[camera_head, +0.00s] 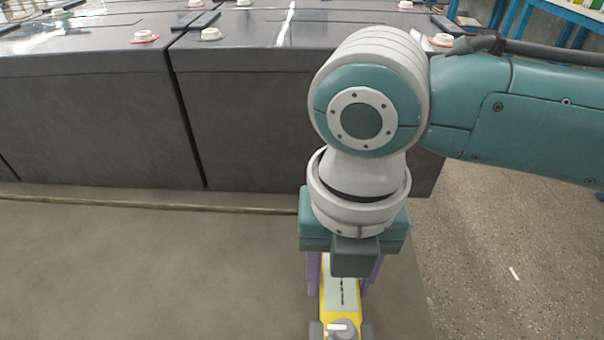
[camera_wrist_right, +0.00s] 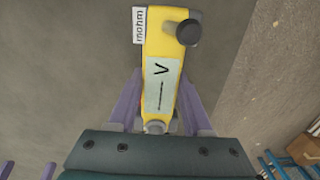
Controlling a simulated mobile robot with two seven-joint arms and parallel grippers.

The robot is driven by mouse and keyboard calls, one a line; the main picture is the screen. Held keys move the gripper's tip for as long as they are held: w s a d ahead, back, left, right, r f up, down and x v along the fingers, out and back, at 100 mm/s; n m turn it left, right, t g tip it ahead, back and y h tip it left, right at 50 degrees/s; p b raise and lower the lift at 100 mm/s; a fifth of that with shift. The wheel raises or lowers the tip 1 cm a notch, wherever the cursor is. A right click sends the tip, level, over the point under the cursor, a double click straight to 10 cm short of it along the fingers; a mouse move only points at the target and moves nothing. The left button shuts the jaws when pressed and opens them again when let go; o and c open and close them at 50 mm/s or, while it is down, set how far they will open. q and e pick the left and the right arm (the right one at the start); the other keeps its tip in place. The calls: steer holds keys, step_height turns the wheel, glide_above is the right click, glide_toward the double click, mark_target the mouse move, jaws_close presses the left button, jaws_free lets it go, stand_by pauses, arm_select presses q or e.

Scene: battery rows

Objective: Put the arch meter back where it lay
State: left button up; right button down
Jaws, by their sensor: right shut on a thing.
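The arch meter (camera_head: 341,288) is a yellow, long body with a pale face plate, seen at the bottom of the head view. In the right wrist view the meter (camera_wrist_right: 165,52) shows a black knob, a "V" and a line on its plate, and a white tag (camera_wrist_right: 139,25) reading "mohm". My right gripper (camera_head: 342,282) points down with its purple fingers on either side of the meter, shut on it. The wrist view also shows these fingers (camera_wrist_right: 160,112). I cannot tell how high the meter is above the grey surface. My left gripper does not show clearly.
Dark grey battery blocks (camera_head: 285,115) with white-capped terminals stand behind a low rail (camera_head: 150,203). Bare grey surface (camera_head: 150,270) lies at left; speckled floor (camera_head: 510,260) lies at right.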

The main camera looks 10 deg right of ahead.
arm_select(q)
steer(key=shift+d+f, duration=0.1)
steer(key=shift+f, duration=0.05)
arm_select(e)
steer(key=shift+f, duration=0.45)
steer(key=shift+f, duration=0.1)
